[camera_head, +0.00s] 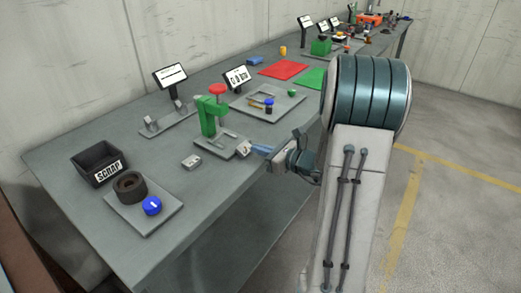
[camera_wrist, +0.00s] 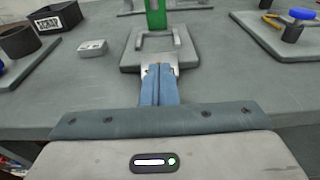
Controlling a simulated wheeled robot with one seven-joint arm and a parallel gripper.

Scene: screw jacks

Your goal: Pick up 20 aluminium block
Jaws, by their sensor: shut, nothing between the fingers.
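A small light-grey metal block (camera_head: 191,162) with a faint dark mark on top lies on the bench, left of the green clamp stand; I cannot read the mark. It also shows in the wrist view (camera_wrist: 93,47), left of my fingers. My gripper (camera_head: 252,148) has blue fingers, shut together and empty. In the wrist view the fingertips (camera_wrist: 160,67) are at the near edge of the stand's grey base (camera_wrist: 130,60); I cannot tell whether they touch it. The block is apart from the fingers.
The green clamp stand (camera_head: 208,116) with a red knob rises beyond my fingers. A black SCRAP bin (camera_head: 97,163) and a plate with a dark ring (camera_head: 130,187) and blue knob (camera_head: 152,205) are on the left. A tray (camera_head: 285,103) is behind. Bench is clear around the block.

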